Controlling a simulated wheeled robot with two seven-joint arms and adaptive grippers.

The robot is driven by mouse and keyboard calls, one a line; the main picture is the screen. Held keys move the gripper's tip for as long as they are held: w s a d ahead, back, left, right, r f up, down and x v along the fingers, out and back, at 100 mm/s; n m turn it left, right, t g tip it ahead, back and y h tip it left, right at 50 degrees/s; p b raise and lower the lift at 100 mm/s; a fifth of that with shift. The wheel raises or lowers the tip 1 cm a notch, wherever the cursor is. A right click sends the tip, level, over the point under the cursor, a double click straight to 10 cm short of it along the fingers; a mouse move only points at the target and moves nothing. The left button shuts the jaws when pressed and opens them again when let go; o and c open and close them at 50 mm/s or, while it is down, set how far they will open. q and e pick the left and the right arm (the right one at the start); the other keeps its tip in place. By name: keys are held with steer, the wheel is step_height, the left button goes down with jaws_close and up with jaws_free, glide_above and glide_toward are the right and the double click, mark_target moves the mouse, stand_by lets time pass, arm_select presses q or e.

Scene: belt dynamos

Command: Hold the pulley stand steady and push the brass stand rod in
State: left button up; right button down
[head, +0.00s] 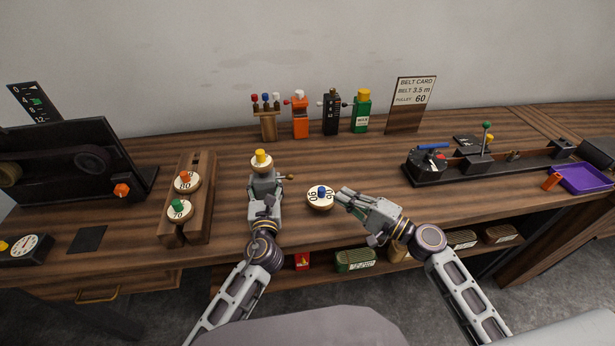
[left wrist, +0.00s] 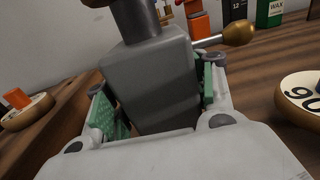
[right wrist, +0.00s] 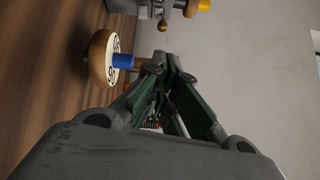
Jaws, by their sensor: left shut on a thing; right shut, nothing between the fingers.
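The pulley stand (head: 264,184) is a grey block with a yellow-knobbed wooden pulley (head: 261,159) on top. My left gripper (head: 264,203) is shut on its block; the left wrist view shows a finger on each side of the grey body (left wrist: 150,85). The brass stand rod (head: 287,177) sticks out of the stand's right side, its round brass end (left wrist: 238,36) well clear of the block. My right gripper (head: 345,194) is shut and empty, right of and apart from the rod. In the right wrist view the rod end (right wrist: 163,25) is beyond its fingertips (right wrist: 170,62).
A wooden pulley with a blue knob (head: 320,197) lies close to my right gripper's tips. A wooden rack (head: 195,200) with two pulleys stands left of the stand. Small bottles and blocks (head: 331,112) stand behind. The bench between stand and right-hand tester (head: 430,165) is mostly clear.

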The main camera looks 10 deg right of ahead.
mark_target(289, 177)
arm_select(q)
steer(key=shift+f, duration=0.25)
arm_select(e)
steer(key=shift+w+d+r+n+h, duration=0.2)
steer(key=shift+w+d+n, duration=0.15)
steer(key=shift+d+n, duration=0.1)
steer(key=shift+w+d+r+n+h, duration=0.2)
steer(key=shift+w+d+n, duration=0.1)
steer(key=shift+d+n, duration=0.1)
steer(key=shift+w+a, duration=0.1)
steer(key=shift+x, duration=4.8)
steer(key=shift+w+a, duration=0.15)
steer(key=shift+a, duration=1.85)
arm_select(q)
steer(key=shift+s+d, duration=0.1)
steer(key=shift+d, duration=0.1)
arm_select(e)
steer(key=shift+a, duration=1.7)
arm_select(q)
steer(key=shift+r, duration=0.1)
arm_select(e)
steer(key=shift+d, duration=0.15)
